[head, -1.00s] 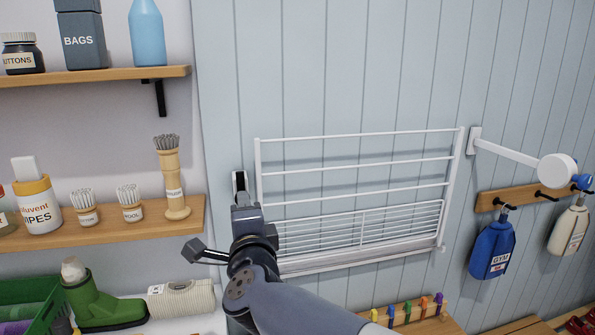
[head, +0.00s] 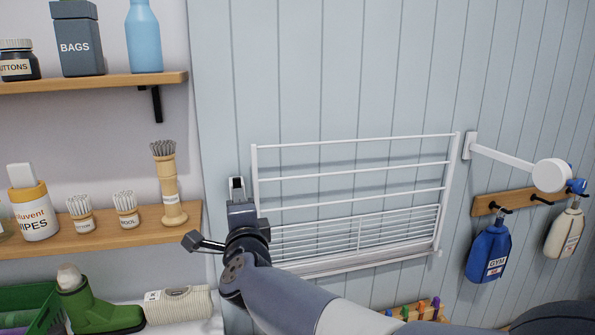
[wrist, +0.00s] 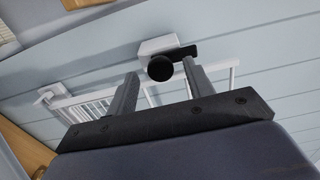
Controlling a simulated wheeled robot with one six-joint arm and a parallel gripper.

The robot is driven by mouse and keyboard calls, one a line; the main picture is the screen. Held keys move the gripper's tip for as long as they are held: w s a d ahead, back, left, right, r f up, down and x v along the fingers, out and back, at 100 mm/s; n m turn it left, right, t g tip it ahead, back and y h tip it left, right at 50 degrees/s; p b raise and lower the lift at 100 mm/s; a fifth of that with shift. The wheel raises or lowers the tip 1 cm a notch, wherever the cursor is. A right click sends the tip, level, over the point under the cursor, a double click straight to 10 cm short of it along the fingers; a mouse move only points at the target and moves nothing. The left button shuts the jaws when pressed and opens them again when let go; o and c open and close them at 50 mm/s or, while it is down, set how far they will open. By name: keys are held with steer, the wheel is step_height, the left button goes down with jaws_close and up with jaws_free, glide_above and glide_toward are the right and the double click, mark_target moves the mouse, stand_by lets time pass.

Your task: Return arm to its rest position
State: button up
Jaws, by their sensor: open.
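My gripper (head: 237,190) points up and away at the left end of the white wall drying rack (head: 350,138) in the head view. In the wrist view my gripper (wrist: 163,86) has its two fingers spread apart, and nothing shows held between them. A dark round knob on a white block (wrist: 160,66) shows beyond the fingers, near their tips; I cannot tell whether they touch it. The rack (wrist: 95,103) also shows behind the fingers in the wrist view.
A wooden shelf (head: 100,237) with brushes and a wipes tub (head: 33,205) stands left of my arm. A white wall arm (head: 510,160) and hanging bottles (head: 489,252) are at the right. A green boot (head: 98,312) is at the lower left.

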steer(key=v, duration=1)
steer(key=w+a+m+b, duration=0.2)
steer(key=w+m+b, duration=0.4)
steer(key=m, duration=1.2)
steer(key=x, duration=0.4)
steer(key=shift+w+d+b, duration=0.15)
steer(key=shift+d+b, duration=0.05)
steer(key=shift+b, duration=0.2)
